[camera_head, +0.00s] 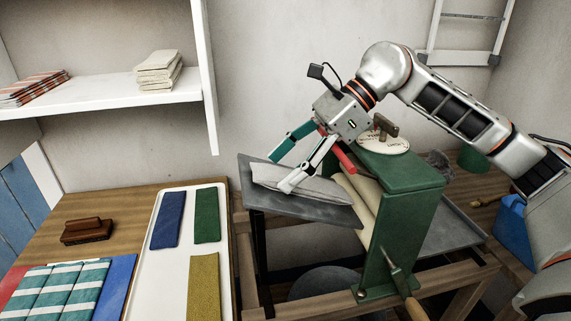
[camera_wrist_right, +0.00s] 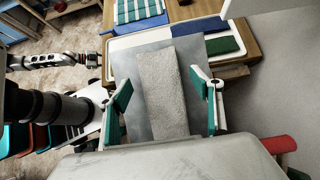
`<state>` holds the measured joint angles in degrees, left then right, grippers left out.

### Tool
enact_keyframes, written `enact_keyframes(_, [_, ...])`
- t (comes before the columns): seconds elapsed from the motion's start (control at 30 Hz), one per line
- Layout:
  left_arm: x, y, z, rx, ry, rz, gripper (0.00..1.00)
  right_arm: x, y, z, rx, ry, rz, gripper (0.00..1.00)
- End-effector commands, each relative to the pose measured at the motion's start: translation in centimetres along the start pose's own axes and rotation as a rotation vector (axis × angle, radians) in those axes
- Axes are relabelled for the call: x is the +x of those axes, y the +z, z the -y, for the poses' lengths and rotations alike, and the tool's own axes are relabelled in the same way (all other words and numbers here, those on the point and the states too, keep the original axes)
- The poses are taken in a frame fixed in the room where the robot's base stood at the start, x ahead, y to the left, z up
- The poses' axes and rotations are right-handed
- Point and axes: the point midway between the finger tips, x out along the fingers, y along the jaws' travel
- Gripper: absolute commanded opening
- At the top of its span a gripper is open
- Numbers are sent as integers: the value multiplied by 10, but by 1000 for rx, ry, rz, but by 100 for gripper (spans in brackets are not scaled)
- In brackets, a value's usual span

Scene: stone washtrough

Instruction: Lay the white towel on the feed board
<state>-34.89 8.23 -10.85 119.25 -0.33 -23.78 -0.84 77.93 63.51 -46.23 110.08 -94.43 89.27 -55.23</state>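The white towel (camera_head: 300,183), a long folded strip that looks pale grey, lies on the dark grey feed board (camera_head: 322,212) in front of the cream rollers. In the right wrist view the towel (camera_wrist_right: 163,95) lies lengthwise on the board (camera_wrist_right: 128,68). My right gripper (camera_head: 280,172) is over the board, its fingers spread wide. In the wrist view the right gripper's (camera_wrist_right: 164,100) green pads stand on either side of the towel, with gaps between. My left gripper (camera_wrist_right: 92,61) seems to show small at the left of the wrist view; its fingers are unclear.
The green mangle frame (camera_head: 415,190) stands right of the board. A white tray (camera_head: 165,262) with blue, green and yellow cloths lies at left, beside striped towels (camera_head: 70,290) and a brown brush (camera_head: 86,230). A shelf (camera_head: 100,106) holds folded cloths. A blue container (camera_head: 510,232) stands at right.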

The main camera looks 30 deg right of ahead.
Motion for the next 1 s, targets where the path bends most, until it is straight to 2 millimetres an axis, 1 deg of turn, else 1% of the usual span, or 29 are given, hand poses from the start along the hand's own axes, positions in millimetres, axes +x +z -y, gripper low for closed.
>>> enact_keyframes(0.13, [1,-3,1,4,1,-6,25,-2,0,0,1,0,-1,65])
enact_keyframes(0.23, [0,-2,0,2,1,-4,25,-10,0,1,1,-2,-1,65])
enact_keyframes(0.37, [0,-1,0,1,0,-3,25,-32,0,1,1,-4,0,65])
enact_keyframes(0.6, [0,0,0,0,0,-1,25,-81,0,1,2,-4,1,65])
enact_keyframes(0.7, [0,0,0,0,0,-1,25,-98,0,0,2,-2,1,65])
enact_keyframes(0.83, [0,0,0,0,0,0,25,-112,0,0,0,-2,1,65])
enact_keyframes(1.0, [0,0,0,0,0,0,25,-120,0,0,0,0,0,65])
